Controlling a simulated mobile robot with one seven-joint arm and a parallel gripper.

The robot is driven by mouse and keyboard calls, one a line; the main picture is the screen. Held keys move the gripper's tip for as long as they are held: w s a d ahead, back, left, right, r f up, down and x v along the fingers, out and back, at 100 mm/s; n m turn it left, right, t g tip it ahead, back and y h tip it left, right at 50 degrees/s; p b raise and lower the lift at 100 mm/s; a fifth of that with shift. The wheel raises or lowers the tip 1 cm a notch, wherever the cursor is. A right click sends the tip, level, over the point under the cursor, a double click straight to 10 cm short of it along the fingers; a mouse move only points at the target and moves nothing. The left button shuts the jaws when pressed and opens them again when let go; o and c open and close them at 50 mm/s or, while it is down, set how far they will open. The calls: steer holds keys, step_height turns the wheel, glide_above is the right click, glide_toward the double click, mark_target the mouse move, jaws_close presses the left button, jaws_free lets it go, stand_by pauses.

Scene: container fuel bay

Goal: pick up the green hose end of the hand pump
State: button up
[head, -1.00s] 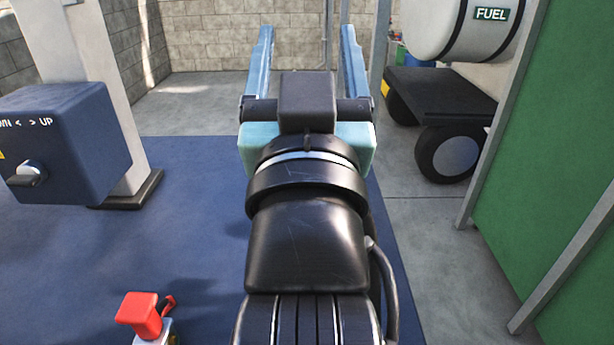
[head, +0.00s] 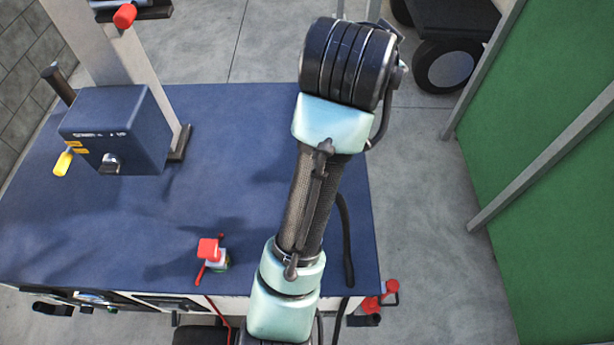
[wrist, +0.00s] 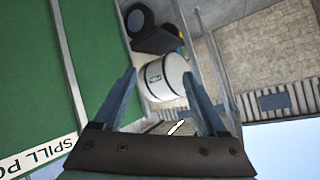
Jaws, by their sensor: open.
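My gripper (wrist: 159,74) shows in the wrist view with its two blue-grey fingers wide apart and nothing between them. It is out of sight in the head view, where my arm rises over the blue bench top (head: 235,125). I cannot make out a green hose end or a hand pump in either view. A dark hose-like strip (head: 346,245) runs along the bench's right side, partly behind my arm. A small red-topped fitting (head: 210,250) with a white and greenish base stands on the bench, left of my arm. I cannot tell what it is.
A blue control box (head: 115,130) with a yellow-tipped lever stands by a white post at the back left. A green container wall (head: 545,170) bounds the right side. A white tank (wrist: 165,77) lies beyond the fingers. The bench middle is mostly clear.

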steer(key=s+a+f+m+g+y+b, duration=0.1)
steer(key=s+a+f+m+g, duration=0.1)
steer(key=f, duration=0.5)
steer(key=s+a+f+m+g+y+b, duration=0.1)
steer(key=s+a+f+m+g, duration=0.2)
steer(key=f, duration=0.5)
steer(key=s+a+f+m+g+y+b, duration=0.1)
steer(key=s+a+f+m+g+y, duration=0.1)
steer(key=a+f+g, duration=0.3)
steer(key=shift+s+f+m+g, duration=0.2)
steer(key=shift+s+f+m, duration=0.25)
steer(key=shift+f, duration=0.25)
steer(key=shift+s+f+m+g, duration=0.25)
steer(key=shift+f+m, duration=0.2)
steer(key=shift+f, duration=0.25)
steer(key=shift+s+f, duration=0.15)
steer(key=shift+f, duration=1.3)
steer(key=shift+s+f, duration=0.15)
steer(key=shift+f, duration=1.25)
jaws_close()
